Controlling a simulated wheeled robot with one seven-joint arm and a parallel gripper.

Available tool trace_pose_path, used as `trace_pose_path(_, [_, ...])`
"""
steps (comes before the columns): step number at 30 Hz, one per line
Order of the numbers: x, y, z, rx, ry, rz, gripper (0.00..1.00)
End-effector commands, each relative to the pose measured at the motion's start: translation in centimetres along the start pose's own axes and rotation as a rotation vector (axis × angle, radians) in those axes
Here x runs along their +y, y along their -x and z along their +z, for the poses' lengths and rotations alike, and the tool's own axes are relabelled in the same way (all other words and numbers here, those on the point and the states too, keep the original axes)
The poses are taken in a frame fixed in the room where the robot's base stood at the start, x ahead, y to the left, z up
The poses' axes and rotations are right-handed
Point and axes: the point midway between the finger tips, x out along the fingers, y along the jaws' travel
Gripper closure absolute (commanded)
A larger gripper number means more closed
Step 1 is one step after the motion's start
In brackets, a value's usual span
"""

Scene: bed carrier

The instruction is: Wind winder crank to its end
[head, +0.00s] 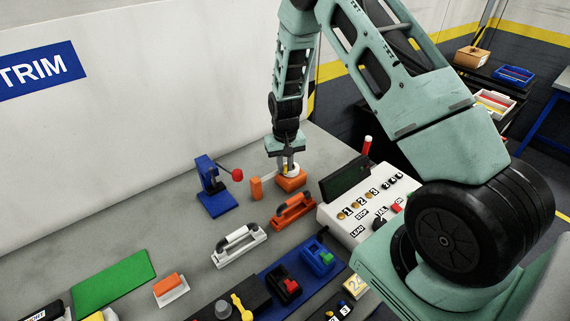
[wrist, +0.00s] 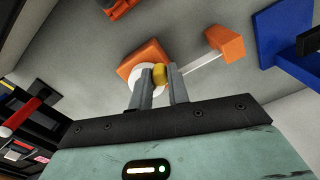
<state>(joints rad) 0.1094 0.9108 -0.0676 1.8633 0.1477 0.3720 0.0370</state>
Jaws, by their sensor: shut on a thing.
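The winder is an orange block (head: 291,183) with a white round part on top, near the back of the grey bench. The wrist view shows its orange body (wrist: 138,58), white disc (wrist: 138,76) and a yellow knob (wrist: 160,74), which looks like the crank's handle. A thin white strip (wrist: 202,65) runs from the winder to a small orange post (wrist: 229,42), also seen in the head view (head: 255,188). My gripper (wrist: 161,73) points down over the winder, shut on the yellow knob. The fingers hide part of the disc and crank.
A blue stand with a red ball (head: 217,192) is left of the winder. A control box (head: 350,215) with a dark screen is at the right.

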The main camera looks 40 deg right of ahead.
Motion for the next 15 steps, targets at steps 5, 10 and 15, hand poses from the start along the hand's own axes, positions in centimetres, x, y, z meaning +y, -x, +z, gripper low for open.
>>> trace_pose_path(5, [0.17,-0.06,0.13,0.0,0.044,0.0,1.0])
trace_pose_path(10, [0.5,-0.14,0.35,0.0,0.139,-0.001,1.0])
trace_pose_path(15, [1.02,-0.16,0.66,0.0,0.282,-0.001,1.0])
